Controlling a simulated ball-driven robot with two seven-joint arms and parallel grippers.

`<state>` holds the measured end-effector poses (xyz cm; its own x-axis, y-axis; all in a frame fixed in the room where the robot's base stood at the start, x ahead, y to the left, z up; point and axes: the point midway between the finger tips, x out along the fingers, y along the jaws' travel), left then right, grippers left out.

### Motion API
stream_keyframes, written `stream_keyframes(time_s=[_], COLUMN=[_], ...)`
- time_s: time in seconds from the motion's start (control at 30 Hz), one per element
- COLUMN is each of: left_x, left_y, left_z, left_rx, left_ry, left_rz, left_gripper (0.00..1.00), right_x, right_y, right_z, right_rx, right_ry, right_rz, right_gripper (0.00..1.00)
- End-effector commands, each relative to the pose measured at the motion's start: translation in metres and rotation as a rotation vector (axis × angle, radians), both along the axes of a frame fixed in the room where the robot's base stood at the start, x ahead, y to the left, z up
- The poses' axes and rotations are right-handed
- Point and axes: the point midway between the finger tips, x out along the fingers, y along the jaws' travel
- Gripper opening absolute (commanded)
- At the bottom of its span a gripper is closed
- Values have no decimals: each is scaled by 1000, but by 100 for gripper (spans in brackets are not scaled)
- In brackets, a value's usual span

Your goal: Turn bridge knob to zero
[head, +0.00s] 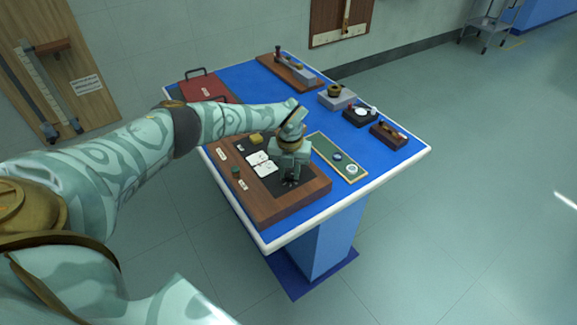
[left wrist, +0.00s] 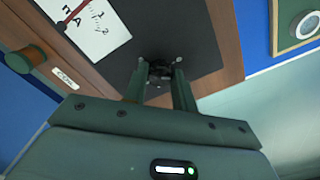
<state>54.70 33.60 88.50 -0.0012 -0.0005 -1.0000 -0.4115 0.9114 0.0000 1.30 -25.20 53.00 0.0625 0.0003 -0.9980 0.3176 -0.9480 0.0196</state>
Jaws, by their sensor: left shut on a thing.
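The wooden bridge box (head: 290,208) with a dark top panel sits on the blue-topped bench. My left gripper (head: 291,182) points down over the panel's right part. In the left wrist view its two fingers (left wrist: 160,78) are closed around a small black knob (left wrist: 158,68) on the panel. The knob's pointer and markings are mostly hidden by the fingers. My right gripper is not in view.
A green tray (head: 328,148) with small round parts lies right of the box. A red case (head: 205,88) and several small instruments stand farther back. A green terminal (left wrist: 22,60) sits at the box's edge.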

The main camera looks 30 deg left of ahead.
Motion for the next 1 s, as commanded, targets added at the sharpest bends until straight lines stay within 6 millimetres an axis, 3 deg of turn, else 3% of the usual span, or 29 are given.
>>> stream_keyframes(time_s=[0.5, 1.0], left_x=[1, 1], left_y=[1, 1], left_z=[3, 2], left_rx=[1, 1], left_ry=[-5, -5], left_rz=[424, 573], left_gripper=[4, 4], right_x=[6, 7], right_y=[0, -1], right_z=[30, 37], right_rx=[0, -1], right_ry=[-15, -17], right_rz=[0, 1], right_gripper=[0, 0])
